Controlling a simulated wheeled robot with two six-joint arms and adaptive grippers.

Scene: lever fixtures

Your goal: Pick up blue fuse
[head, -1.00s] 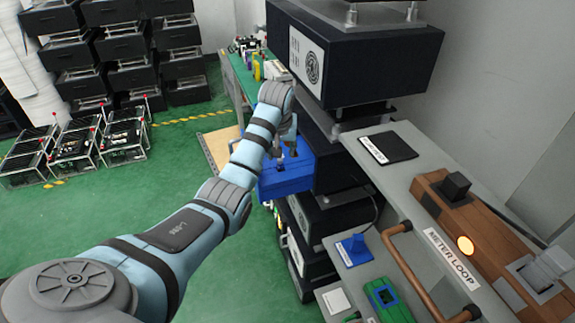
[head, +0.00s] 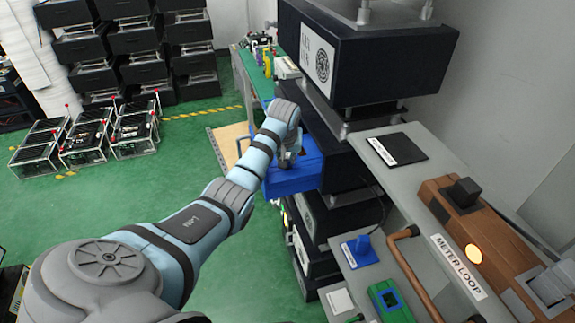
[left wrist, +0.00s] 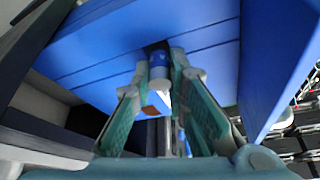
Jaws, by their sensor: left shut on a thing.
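The blue fuse (left wrist: 159,68), a small cylinder with a pale grey band, stands between my left fingertips in the left wrist view. My left gripper (left wrist: 160,78) is shut on it, with a finger on each side. The blue panels of a box-like holder (left wrist: 110,45) fill the view behind the fuse. In the head view this blue holder (head: 291,180) sticks out from a black rack, and my left gripper (head: 291,158) reaches into its open side. The fuse is hidden there by the gripper and arm. My right gripper is not in view.
The black rack units (head: 375,60) stand close on the right of the gripper. A green bench (head: 250,70) lies behind.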

